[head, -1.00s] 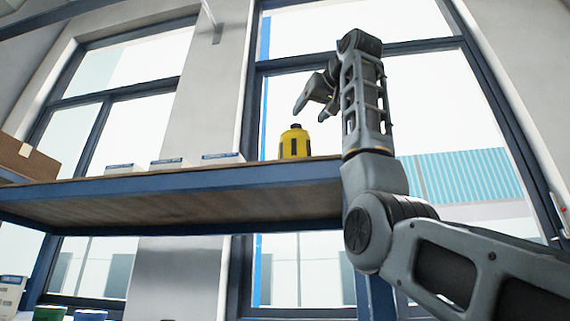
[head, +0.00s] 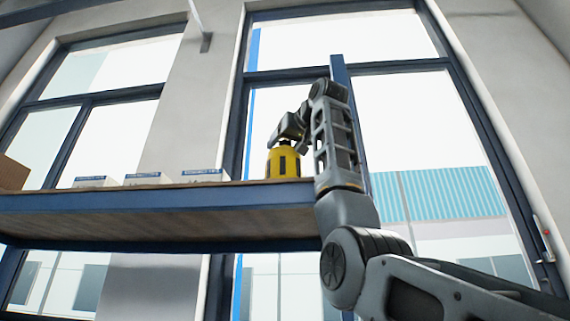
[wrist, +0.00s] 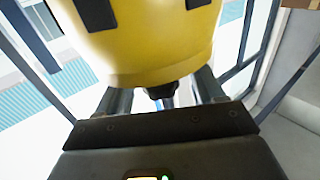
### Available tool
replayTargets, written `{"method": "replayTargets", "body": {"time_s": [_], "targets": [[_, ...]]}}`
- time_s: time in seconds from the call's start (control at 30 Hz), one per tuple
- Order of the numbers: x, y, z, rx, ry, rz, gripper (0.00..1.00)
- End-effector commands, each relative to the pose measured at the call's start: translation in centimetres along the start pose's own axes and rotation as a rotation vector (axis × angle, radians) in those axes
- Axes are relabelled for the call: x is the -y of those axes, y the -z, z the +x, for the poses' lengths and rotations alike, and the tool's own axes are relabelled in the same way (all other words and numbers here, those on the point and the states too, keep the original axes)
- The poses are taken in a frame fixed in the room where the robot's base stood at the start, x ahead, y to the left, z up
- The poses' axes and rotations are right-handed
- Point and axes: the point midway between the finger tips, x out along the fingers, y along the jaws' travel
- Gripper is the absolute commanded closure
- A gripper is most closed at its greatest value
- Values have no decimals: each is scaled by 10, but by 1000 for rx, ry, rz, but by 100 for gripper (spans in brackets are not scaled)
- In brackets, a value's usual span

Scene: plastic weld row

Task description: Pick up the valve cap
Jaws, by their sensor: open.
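The valve cap (head: 284,163) looks like a yellow, rounded piece with dark patches and a small black top. It stands upright on the high blue-edged shelf (head: 150,200), near its right end. In the wrist view the valve cap (wrist: 150,45) fills the upper middle, with its black top towards my gripper. My gripper (head: 288,140) is above it, pointing down. In the wrist view the fingers of my gripper (wrist: 162,88) are spread on either side of the black top. The yellow body partly hides them, and I cannot tell whether they touch it.
Several small white boxes (head: 148,179) stand in a row on the shelf to the left. A brown box (head: 12,173) is at the far left. A dark upright post (head: 338,68) rises behind my arm. Tall windows are behind the shelf.

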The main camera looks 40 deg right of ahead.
Motion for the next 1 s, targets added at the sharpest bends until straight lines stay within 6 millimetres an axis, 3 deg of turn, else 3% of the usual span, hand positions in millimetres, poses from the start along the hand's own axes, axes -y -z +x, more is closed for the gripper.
{"method": "replayTargets", "body": {"time_s": [0.23, 0.9, 1.0], "targets": [[0, -1, 1, 0, 0, 0, 34], [0, -1, 1, 1, 0, 0, 98], [0, -1, 1, 1, 0, 0, 100]]}}
